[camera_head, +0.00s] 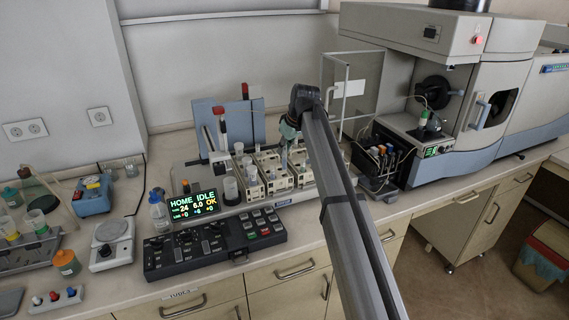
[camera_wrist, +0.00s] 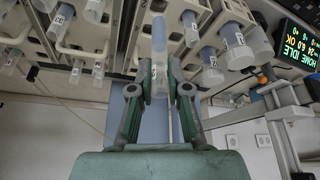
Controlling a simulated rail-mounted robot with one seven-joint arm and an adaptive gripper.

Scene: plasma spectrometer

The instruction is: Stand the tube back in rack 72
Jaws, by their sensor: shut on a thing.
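My gripper (camera_wrist: 160,82) is shut on a clear tube (camera_wrist: 159,38) with a bluish section, held between its two green finger pads in the wrist view. In the head view my gripper (camera_head: 288,132) is above the cream tube racks (camera_head: 277,178), partly hidden by my arm. In the wrist view cream racks (camera_wrist: 85,33) holding clear labelled tubes lie on both sides of the held tube. The rack numbers are too small to read, so I cannot tell which is rack 72. I cannot tell whether the held tube touches a rack.
A display (camera_head: 194,206) reading HOME IDLE and a dark control panel (camera_head: 214,243) stand in front of the racks. A red-topped upright post (camera_head: 221,128) stands behind left. A glass door (camera_head: 352,88) and the spectrometer (camera_head: 450,80) are to the right.

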